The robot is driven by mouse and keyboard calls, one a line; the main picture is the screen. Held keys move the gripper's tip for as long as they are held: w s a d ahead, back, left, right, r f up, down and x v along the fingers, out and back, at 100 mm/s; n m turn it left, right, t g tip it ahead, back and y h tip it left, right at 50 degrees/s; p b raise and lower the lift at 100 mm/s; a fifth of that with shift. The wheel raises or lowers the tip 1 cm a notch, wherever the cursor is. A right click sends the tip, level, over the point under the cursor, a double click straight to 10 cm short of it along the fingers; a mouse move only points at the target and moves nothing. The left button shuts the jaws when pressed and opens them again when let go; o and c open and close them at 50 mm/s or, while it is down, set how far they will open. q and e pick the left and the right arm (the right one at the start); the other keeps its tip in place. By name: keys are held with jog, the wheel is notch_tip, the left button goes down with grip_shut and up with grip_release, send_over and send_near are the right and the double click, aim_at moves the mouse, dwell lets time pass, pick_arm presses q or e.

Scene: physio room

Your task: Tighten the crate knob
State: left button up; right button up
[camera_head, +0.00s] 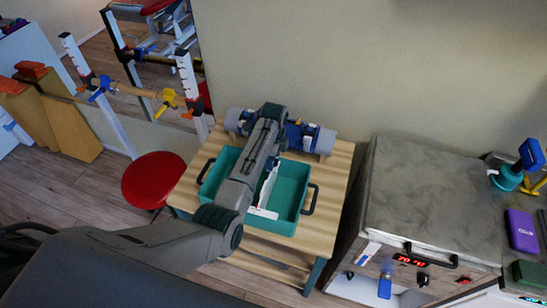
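A teal crate (292,205) with dark side handles sits on a small wooden table (329,190). My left arm (250,165) comes in from the lower left, bends at its elbow and reaches over the crate, covering its middle. The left gripper's fingers cannot be made out beyond the arm's far end, so I cannot tell whether they are open. A slim white piece (264,213) shows inside the crate beside my arm. I cannot pick out a knob on the crate; my arm may hide it. My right gripper is not in view.
A grey-blue roller (322,139) lies behind the crate against the wall. A red stool (153,180) stands left of the table. A grey-topped cabinet (430,190) with a red display and knobs is at the right, with a purple box (521,230) beside it.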

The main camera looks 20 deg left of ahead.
pick_arm(q)
jog(key=shift+r, duration=0.1)
jog(key=shift+r, duration=0.35)
notch_tip(320, 180, up, 10)
jog(key=b, duration=0.3)
jog(key=shift+b, duration=0.3)
